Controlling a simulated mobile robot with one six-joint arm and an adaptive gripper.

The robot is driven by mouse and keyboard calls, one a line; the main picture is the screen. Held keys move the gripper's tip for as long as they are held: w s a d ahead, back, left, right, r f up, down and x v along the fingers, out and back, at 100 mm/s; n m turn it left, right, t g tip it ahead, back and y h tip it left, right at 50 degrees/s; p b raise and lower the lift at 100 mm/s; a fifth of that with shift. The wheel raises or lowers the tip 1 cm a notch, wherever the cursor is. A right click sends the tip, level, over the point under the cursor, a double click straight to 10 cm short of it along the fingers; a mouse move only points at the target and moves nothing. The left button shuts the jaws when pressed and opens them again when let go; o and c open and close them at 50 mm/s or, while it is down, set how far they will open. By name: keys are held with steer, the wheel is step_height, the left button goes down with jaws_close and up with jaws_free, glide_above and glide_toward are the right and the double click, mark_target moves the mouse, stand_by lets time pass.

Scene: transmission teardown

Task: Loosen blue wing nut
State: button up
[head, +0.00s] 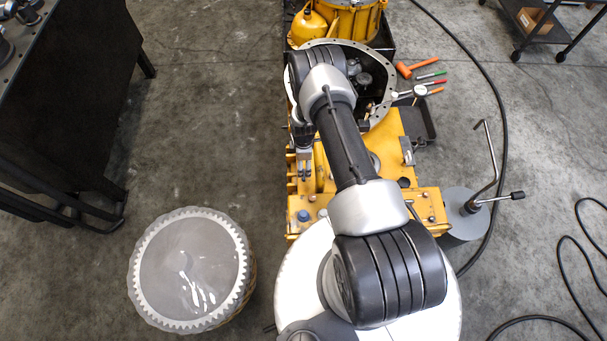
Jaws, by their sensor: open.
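A small blue part, which looks like the blue wing nut (304,215), sits on the front left of the yellow transmission housing (431,203). It is too small to make out its wings. My arm reaches over the housing from the front, and its wrist bends down on the left side. My gripper (303,172) points down near the housing's left edge, behind the blue part and apart from it. It is open, with nothing seen between its fingers. The arm hides much of the housing's middle.
An open round bell housing (378,108) is at the back. A grey stand with a bent rod (465,222) is at right. A covered gear drum (192,270) and black bench (75,90) stand left, with clear floor between.

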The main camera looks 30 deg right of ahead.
step_height(320, 180, down, 9)
steer(key=b, duration=0.2)
steer(key=shift+r+b, duration=0.2)
steer(key=shift+b, duration=0.2)
steer(key=shift+c, duration=0.6)
